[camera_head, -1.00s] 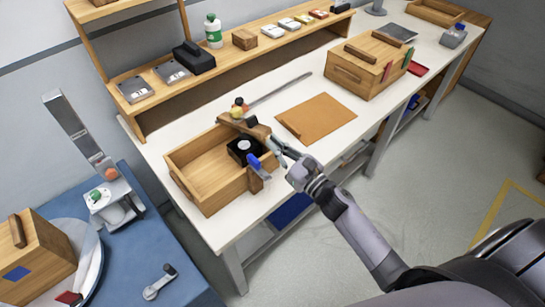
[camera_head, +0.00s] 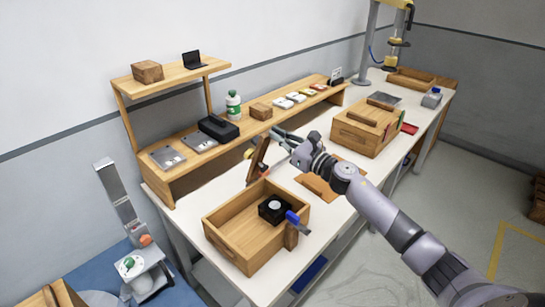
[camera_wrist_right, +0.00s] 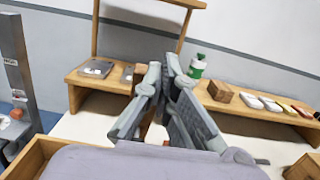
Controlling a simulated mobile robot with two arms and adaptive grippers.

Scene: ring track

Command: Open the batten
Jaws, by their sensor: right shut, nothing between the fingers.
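The wooden batten (camera_head: 258,160) stands raised at the back right corner of the open wooden box (camera_head: 228,250), tilted up and clear of the opening. A black block with a white disc (camera_head: 275,208) sits inside the box. A blue-handled clamp (camera_head: 293,218) is at the box's front right corner. My right gripper (camera_head: 277,137) is shut and empty, just right of the batten's upper end; I cannot tell whether they touch. Its closed fingers fill the middle of the right wrist view (camera_wrist_right: 163,85) and hide most of what is behind. My left gripper is not in view.
A low wooden shelf (camera_head: 180,182) along the wall carries a black case (camera_head: 218,128), a green-and-white bottle (camera_head: 233,105) and small boxes. A closed wooden box (camera_head: 365,132) stands farther right on the white table. An orange-brown board (camera_head: 318,188) lies beneath my right arm.

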